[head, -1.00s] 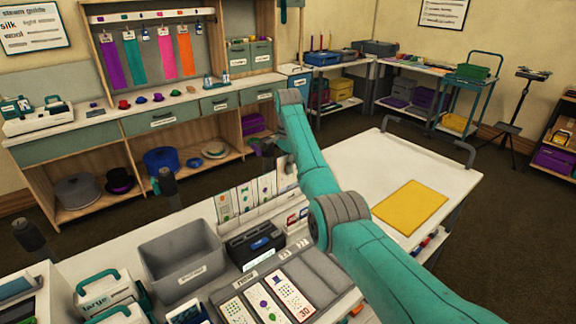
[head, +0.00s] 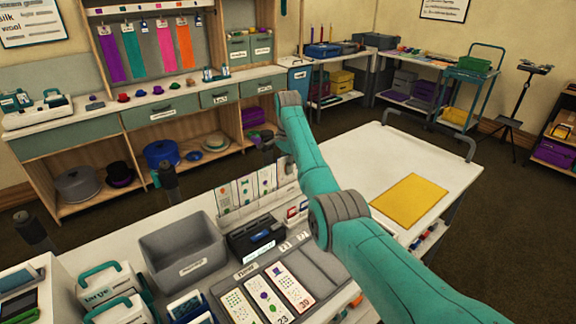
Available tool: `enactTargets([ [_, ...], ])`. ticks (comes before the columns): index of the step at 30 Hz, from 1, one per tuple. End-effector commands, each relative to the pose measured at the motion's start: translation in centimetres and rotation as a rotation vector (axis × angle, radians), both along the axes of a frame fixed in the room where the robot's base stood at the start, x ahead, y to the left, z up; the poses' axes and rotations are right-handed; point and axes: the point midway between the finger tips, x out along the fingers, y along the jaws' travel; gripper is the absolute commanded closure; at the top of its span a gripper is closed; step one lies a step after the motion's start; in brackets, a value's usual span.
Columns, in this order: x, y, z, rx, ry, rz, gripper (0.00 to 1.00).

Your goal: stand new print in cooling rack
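Printed cards lie flat in a tray labelled "new" (head: 245,272): a left card (head: 241,305), a middle card (head: 265,298) and a right card (head: 290,287). Behind them, several printed cards (head: 246,190) stand upright in a row in a pale rack (head: 245,212). I cannot tell for sure that this is the cooling rack.
A grey open bin (head: 180,248) stands left of the tray. A black device (head: 252,238) sits between tray and rack. White cases with teal handles (head: 110,290) crowd the front left. A white table (head: 365,165) at right holds a yellow sheet (head: 410,201), with bare surface around it.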

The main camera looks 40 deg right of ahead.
Motion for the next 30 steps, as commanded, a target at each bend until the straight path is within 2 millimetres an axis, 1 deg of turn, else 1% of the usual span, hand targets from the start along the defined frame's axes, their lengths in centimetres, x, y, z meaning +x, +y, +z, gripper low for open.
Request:
enactTargets([
  [9, 0.01, 0.02, -0.79, 0.000, 0.000, 0.000, 1.00],
  [19, 0.00, 0.02, -0.87, 0.000, 0.000, 0.000, 1.00],
  [20, 0.00, 0.02, -0.87, 0.000, 0.000, 0.000, 0.94],
  [21, 0.00, 0.02, -0.87, 0.000, 0.000, 0.000, 0.84],
  [23, 0.00, 0.02, -0.87, 0.000, 0.000, 0.000, 0.69],
  [24, 0.00, 0.02, -0.87, 0.000, 0.000, 0.000, 0.65],
  [30, 0.00, 0.02, -0.86, 0.000, 0.000, 0.000, 0.65],
])
